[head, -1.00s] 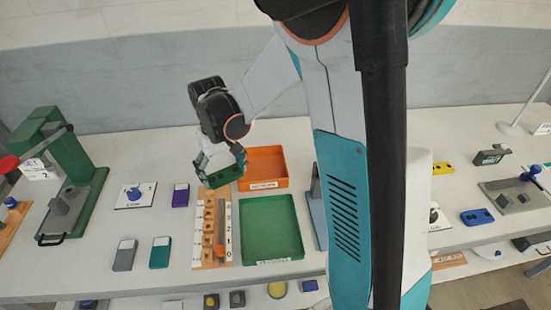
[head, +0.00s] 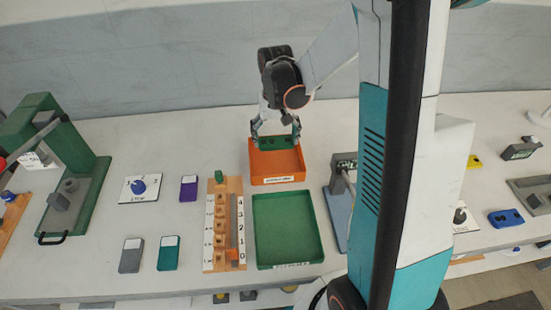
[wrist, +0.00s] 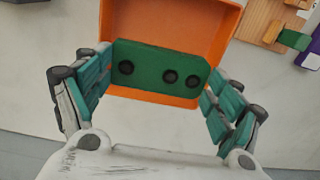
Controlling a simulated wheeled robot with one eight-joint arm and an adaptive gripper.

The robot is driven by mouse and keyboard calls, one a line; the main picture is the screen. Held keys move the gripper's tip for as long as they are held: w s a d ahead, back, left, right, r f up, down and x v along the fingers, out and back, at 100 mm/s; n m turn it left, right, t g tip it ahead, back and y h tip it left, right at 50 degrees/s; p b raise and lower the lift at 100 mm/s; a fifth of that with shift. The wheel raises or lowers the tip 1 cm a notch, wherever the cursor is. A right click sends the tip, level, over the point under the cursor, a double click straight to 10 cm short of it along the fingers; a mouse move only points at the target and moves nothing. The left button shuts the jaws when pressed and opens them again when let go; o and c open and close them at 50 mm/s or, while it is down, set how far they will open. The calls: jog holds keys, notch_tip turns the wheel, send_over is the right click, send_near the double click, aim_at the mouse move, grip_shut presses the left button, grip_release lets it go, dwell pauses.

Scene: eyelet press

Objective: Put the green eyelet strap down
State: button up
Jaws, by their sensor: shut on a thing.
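The green eyelet strap (wrist: 160,75) is a flat green plate with three dark eyelets. My gripper (head: 277,137) is shut on it, one finger at each end, as the wrist view shows. In the head view the strap (head: 279,143) is over the back part of the orange tray (head: 278,181). The orange tray also fills the space behind the strap in the wrist view (wrist: 190,22). I cannot tell whether the strap touches the tray.
A green tray (head: 288,230) stands in front of the orange one. A wooden rack with numbered marks (head: 224,258) is to its left. A grey device (head: 338,215) stands close on the right. A green press (head: 85,190) is at far left. Bare table lies behind the purple block (head: 188,188).

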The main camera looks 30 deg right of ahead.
aim_at(275, 162)
jog(key=shift+f+b, duration=1.1)
jog(key=shift+f, duration=2.9)
jog(key=shift+f, duration=0.1)
jog(key=o, duration=0.9)
notch_tip(275, 162, up, 12)
jog(key=p, duration=0.4)
